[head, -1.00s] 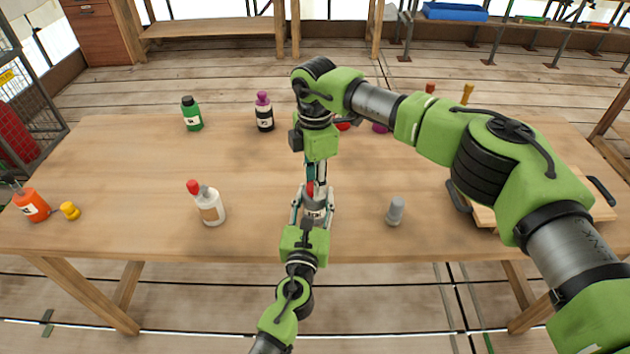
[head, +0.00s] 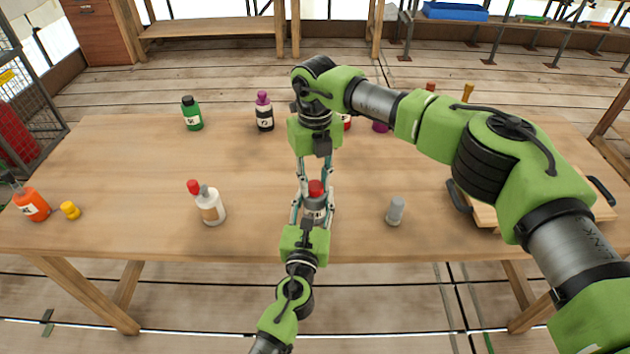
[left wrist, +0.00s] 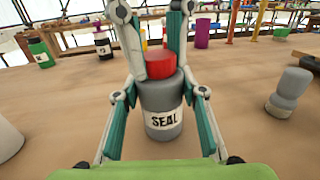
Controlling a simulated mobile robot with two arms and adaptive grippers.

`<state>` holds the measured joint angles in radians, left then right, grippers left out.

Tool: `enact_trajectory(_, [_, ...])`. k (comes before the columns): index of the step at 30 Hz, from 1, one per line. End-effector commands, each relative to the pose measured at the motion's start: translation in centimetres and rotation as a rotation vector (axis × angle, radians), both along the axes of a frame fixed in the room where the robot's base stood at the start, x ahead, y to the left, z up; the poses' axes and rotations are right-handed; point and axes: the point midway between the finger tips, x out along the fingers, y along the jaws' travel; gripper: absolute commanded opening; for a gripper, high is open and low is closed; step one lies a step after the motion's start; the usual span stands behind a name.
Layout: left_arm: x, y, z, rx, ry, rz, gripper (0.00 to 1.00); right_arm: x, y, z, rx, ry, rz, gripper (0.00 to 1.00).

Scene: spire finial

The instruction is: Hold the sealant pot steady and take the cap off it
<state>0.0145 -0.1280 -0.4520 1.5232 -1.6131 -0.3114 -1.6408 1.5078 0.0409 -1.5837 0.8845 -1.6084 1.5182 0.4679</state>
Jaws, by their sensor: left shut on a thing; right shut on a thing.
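The sealant pot (head: 314,213) is a grey pot standing upright near the table's front edge. Its SEAL label shows in the left wrist view, where the pot (left wrist: 160,102) is seen from the front. My left gripper (head: 313,206) is shut on the pot's body, one finger on each side. The red cap (head: 316,188) sits on top of the pot; it also shows in the left wrist view (left wrist: 162,64). My right gripper (head: 314,183) comes down from above and is shut on the cap. Its fingers partly hide the cap's sides.
A white bottle with a red top (head: 209,205) stands to the left, a grey piece (head: 396,211) to the right. An orange bottle (head: 32,204) and yellow cap (head: 69,210) are far left. Green (head: 192,115) and purple-topped (head: 264,112) bottles stand behind.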

Motion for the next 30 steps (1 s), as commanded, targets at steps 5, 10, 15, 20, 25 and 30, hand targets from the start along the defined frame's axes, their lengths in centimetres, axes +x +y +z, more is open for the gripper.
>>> enact_trajectory(5, [-0.02, -0.04, -0.03, 0.0, 0.001, -0.001, 0.0, 0.02, 0.03, 0.06, 0.001, -0.001, 0.354, 0.0])
enact_trajectory(10, [-0.02, -0.04, -0.03, 0.0, 0.001, -0.001, 0.0, 0.01, 0.04, 0.08, 0.0, -0.001, 0.697, 0.0])
enact_trajectory(15, [-0.02, -0.04, -0.03, 0.0, 0.001, -0.001, 0.0, 0.0, 0.03, 0.1, 0.0, -0.001, 1.041, 0.0])
enact_trajectory(20, [-0.02, -0.04, -0.03, 0.0, 0.001, -0.001, 0.0, -0.01, 0.04, 0.12, 0.0, -0.001, 1.365, 0.0])
enact_trajectory(25, [-0.01, -0.03, -0.03, 0.0, 0.001, -0.001, 0.0, -0.02, 0.03, 0.14, 0.0, -0.001, 1.709, 0.0])
enact_trajectory(30, [-0.01, -0.03, -0.03, 0.0, 0.001, -0.001, 0.0, -0.03, 0.02, 0.16, 0.0, -0.001, 2.026, 0.0])
